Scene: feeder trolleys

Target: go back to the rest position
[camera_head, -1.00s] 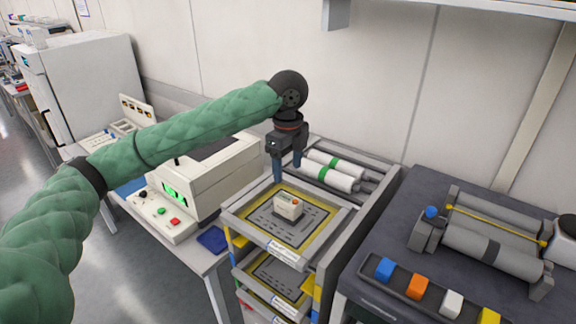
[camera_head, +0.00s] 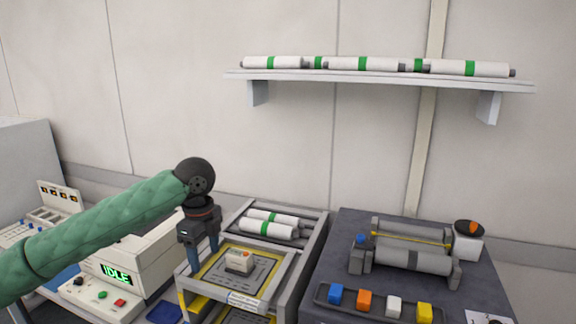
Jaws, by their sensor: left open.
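My left arm, in a green sleeve, comes in from the left. Its dark gripper (camera_head: 205,268) points down with its two blue-grey fingers apart, at the left side of the top tray (camera_head: 262,300) of the feeder trolley. The gripper holds nothing that I can see. My right gripper does not show.
White rolls with green bands (camera_head: 268,229) lie behind the tray. A wall shelf (camera_head: 380,79) holds more rolls. On the right, a dark table (camera_head: 340,258) carries a roller device (camera_head: 410,258) and a rack of coloured blocks. A machine reading IDLE (camera_head: 140,262) stands at the left.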

